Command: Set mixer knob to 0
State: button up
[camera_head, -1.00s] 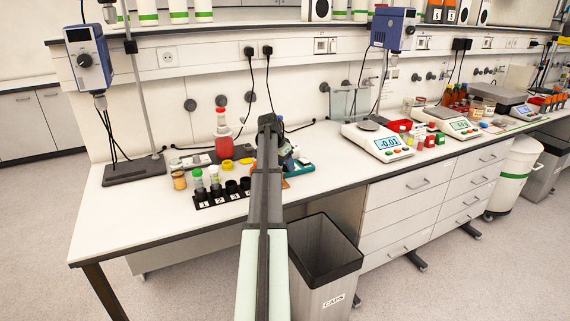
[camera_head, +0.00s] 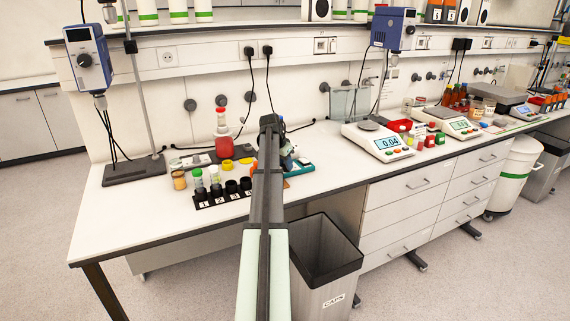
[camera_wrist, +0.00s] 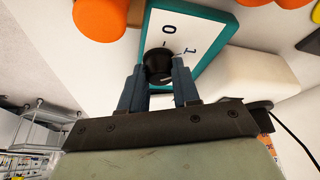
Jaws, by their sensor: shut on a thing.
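The mixer is a teal-edged box with a white face (camera_wrist: 187,32), marked 0 and 1 with small ticks. Its black round knob (camera_wrist: 158,66) sits between my gripper's two blue-grey fingers (camera_wrist: 158,82). My gripper is shut on the knob, with a finger on each side. A light mark shows on the knob, but I cannot tell exactly where it points. In the head view, the mixer's teal edge (camera_head: 301,168) shows behind my arm, which hides the knob and fingertips.
Orange round things (camera_wrist: 100,17) lie close to the mixer. A black rack with numbered slots (camera_head: 222,198) stands left of my arm, and a red-filled flask (camera_head: 224,147) behind it. A caps bin (camera_head: 326,262) stands below the bench edge. A balance (camera_head: 378,140) is to the right.

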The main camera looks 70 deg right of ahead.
jog(key=n+t, duration=0.2)
jog(key=n, duration=0.3)
jog(key=shift+s, duration=0.2)
jog(key=n+t, duration=0.2)
jog(key=n, duration=0.3)
jog(key=shift+s+n, duration=0.1)
jog(key=shift+n, duration=0.2)
jog(key=o, duration=1.1)
jog(key=shift+c, duration=0.2)
jog(key=v, duration=1.3)
jog(key=shift+s+r, duration=0.25)
jog(key=shift+r, duration=0.2)
jog(key=shift+d, duration=0.15)
